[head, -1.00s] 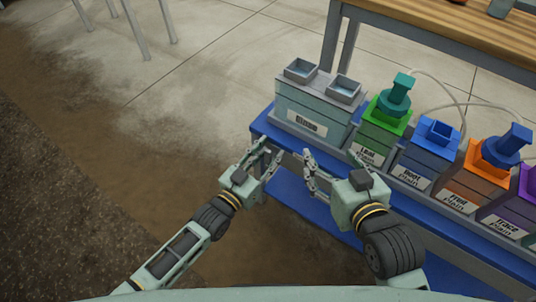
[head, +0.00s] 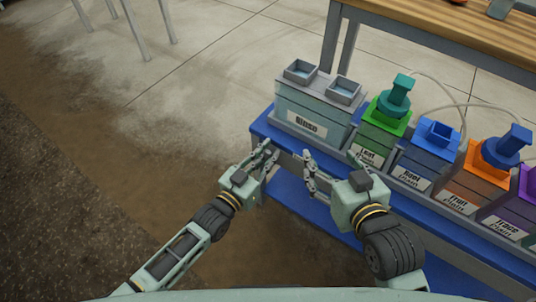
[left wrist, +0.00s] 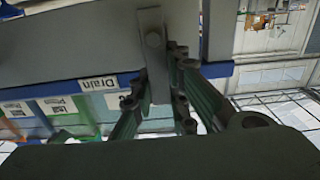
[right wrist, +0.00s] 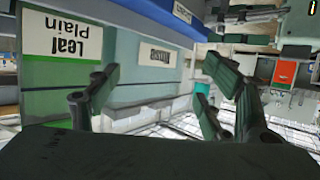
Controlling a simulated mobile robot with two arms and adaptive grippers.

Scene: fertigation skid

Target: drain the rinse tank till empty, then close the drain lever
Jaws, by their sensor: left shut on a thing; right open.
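The rinse tank (head: 340,122) is a pale grey-blue box labelled "Rinse" with two square openings on its lid. It stands at the left end of the blue bench; I cannot make out its water level. My left gripper (head: 268,155) is below and in front of the tank. In the left wrist view, its fingers (left wrist: 158,112) are closed around the grey drain lever (left wrist: 152,50), which hangs from a bolt beside a "Drain" label (left wrist: 98,84). My right gripper (head: 309,168) is open and empty in front of the bench; its fingers (right wrist: 165,90) also show in the right wrist view.
Green (head: 378,130), blue (head: 430,158) and orange (head: 472,185) boxes stand to the right of the tank along the blue bench (head: 478,252). A wooden-topped table (head: 465,30) is behind. The floor on the left is open.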

